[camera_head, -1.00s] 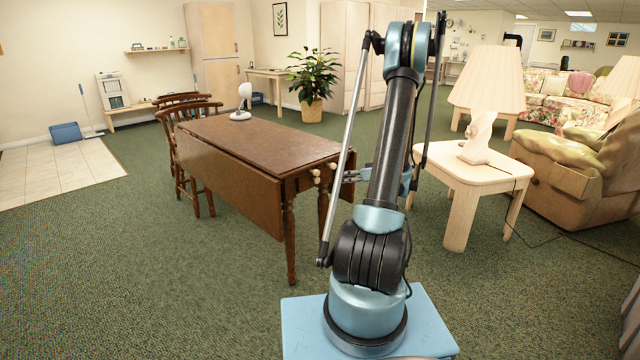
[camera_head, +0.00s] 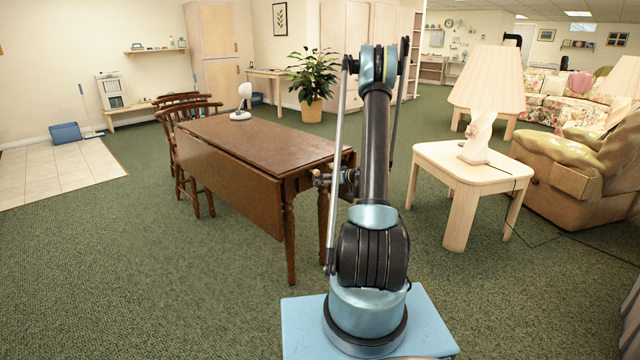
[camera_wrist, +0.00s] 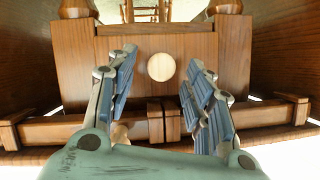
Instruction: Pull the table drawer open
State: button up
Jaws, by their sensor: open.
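The brown wooden drop-leaf table (camera_head: 250,140) stands left of my arm, its near end facing the arm. In the wrist view, the drawer front (camera_wrist: 205,48) is straight ahead, with a round pale knob (camera_wrist: 161,67). My gripper (camera_wrist: 162,58) is open, with one blue-padded finger to each side of the knob in the picture; I cannot tell whether they touch it. A pale rounded piece (camera_wrist: 119,132) shows low down, partly hidden by the left finger. In the head view, my gripper (camera_head: 325,179) is at the table's end and hides the knobs. No drawer gap is visible.
A white lamp (camera_head: 241,103) stands on the table's far end. Wooden chairs (camera_head: 180,120) stand behind it. A pale side table (camera_head: 456,166) with a shaded lamp (camera_head: 487,85) is to the right of my arm. Green carpet (camera_head: 190,290) is clear in front.

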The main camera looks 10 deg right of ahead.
jog(key=shift+x, duration=1.1)
grip_shut()
jog(key=shift+d, duration=0.2)
